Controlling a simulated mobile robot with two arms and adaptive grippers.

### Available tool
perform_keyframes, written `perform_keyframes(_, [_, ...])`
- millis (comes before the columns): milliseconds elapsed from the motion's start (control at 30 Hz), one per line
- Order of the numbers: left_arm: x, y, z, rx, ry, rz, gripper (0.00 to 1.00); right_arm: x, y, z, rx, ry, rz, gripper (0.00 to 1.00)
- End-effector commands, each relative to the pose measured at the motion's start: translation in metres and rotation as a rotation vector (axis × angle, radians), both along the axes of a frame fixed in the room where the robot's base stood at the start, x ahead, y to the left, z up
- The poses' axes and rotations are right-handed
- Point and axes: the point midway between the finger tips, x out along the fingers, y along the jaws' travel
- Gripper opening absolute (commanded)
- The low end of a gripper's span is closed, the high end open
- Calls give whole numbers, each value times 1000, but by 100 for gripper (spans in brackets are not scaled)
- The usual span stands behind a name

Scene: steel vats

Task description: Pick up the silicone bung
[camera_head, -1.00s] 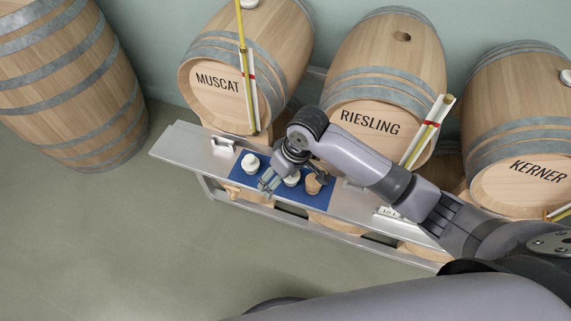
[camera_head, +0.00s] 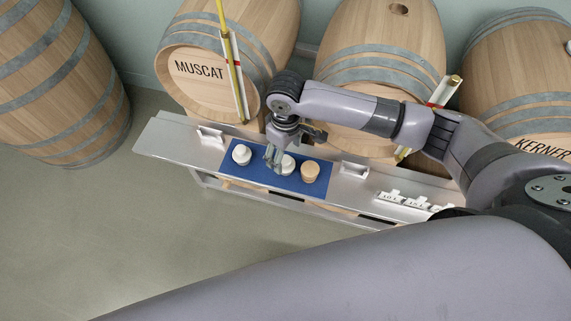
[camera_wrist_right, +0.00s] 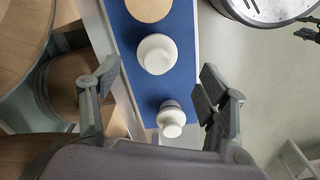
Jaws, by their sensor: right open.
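Three bungs stand in a row on a blue mat (camera_head: 262,181). A white one (camera_head: 242,153) is at the left, another white one (camera_head: 288,164) in the middle, and a tan, wood-coloured one (camera_head: 310,171) at the right. I cannot tell for sure which white one is silicone. My right gripper (camera_head: 273,157) points down over the mat, beside the middle bung and partly in front of it. In the right wrist view the open, empty fingers (camera_wrist_right: 154,92) straddle the mat, with the middle bung (camera_wrist_right: 157,53) above their line and the left bung (camera_wrist_right: 171,120) below it. My left gripper is not in view.
The mat lies on a narrow metal shelf (camera_head: 165,136) in front of the barrels marked MUSCAT (camera_head: 200,70) and RIESLING (camera_head: 375,60). White labelled blocks (camera_head: 402,199) stand farther right. The floor in front is clear.

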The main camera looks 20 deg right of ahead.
Motion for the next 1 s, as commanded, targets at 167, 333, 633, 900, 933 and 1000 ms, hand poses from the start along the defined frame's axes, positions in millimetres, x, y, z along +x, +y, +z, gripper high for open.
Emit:
perform_keyframes(167, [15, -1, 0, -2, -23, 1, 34, 0, 0, -13, 0, 1, 1, 69])
perform_keyframes(333, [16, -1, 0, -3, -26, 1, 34, 2, -1, -33, -2, 3, -1, 69])
perform_keyframes(633, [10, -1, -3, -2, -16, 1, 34, 4, -1, -64, 1, -1, 1, 69])
perform_keyframes(900, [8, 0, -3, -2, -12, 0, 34, 4, -1, -65, 1, -1, 1, 65])
perform_keyframes(933, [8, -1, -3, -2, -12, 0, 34, 4, -1, -65, 1, -1, 1, 63])
perform_keyframes(1000, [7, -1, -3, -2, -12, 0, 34, 4, -1, -65, 1, -1, 1, 58])
